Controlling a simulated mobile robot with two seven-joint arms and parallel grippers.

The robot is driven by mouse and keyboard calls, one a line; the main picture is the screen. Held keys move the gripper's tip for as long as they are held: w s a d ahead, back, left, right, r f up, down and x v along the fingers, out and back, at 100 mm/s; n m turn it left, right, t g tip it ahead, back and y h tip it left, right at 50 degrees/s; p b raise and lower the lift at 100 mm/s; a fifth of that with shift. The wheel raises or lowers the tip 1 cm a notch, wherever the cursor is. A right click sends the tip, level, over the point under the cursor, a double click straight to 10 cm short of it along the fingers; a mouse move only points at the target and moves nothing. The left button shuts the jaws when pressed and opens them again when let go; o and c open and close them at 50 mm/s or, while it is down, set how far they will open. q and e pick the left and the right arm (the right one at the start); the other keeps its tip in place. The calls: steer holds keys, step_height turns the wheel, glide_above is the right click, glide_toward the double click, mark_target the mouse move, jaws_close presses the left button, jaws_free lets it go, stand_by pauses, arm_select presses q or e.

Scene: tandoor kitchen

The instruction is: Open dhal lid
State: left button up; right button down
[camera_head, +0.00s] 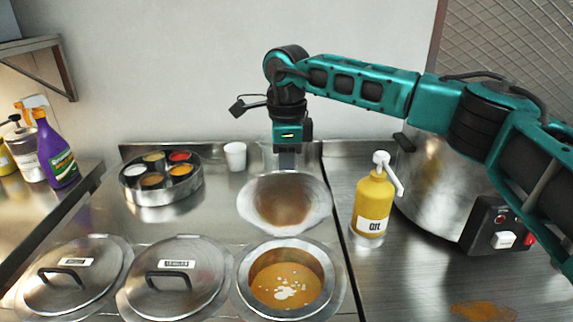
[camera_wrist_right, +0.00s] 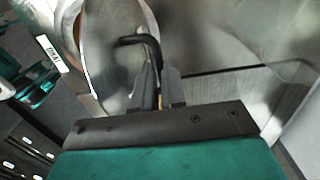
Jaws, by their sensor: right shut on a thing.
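The open pot (camera_head: 329,283) in the front row holds an orange dhal-like stew with white bits. Its round steel lid (camera_head: 270,205) is off the pot and tilted up behind it, its inner face toward the head camera and mirroring the stew. My right gripper (camera_head: 287,158) is behind the lid's upper edge. In the right wrist view the fingers (camera_wrist_right: 156,88) are shut on the black lid handle (camera_wrist_right: 148,42), with the lid (camera_wrist_right: 112,60) beyond. The head view hides the fingertips and handle. My left gripper is not in view.
Two lidded pots, a left one (camera_head: 70,280) and a middle one (camera_head: 175,280), stand left of the open pot. A spice tin (camera_head: 160,195), a white cup (camera_head: 235,156), a yellow oil bottle (camera_head: 374,205) and a large steel cooker (camera_head: 430,190) stand around. An orange spill (camera_head: 482,311) lies at the right.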

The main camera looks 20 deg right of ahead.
steer(key=shift+w+d+f+g+p, duration=0.15)
steer(key=shift+w+f+g+p, duration=0.2)
steer(key=shift+w, duration=0.2)
steer(key=shift+w+d+f+g+p, duration=0.1)
steer(key=shift+w+f+g+p, duration=0.2)
steer(key=shift+w, duration=0.2)
steer(key=c, duration=1.2)
jaws_free()
steer(key=shift+w, duration=0.2)
steer(key=shift+c, duration=0.2)
steer(key=shift+o, duration=0.2)
steer(key=shift+d+r, duration=0.1)
steer(key=shift+r, duration=0.05)
step_height(320, 180, up, 13)
steer(key=w, duration=0.1)
steer(key=shift+w+d, duration=0.2)
steer(key=shift+w, duration=0.1)
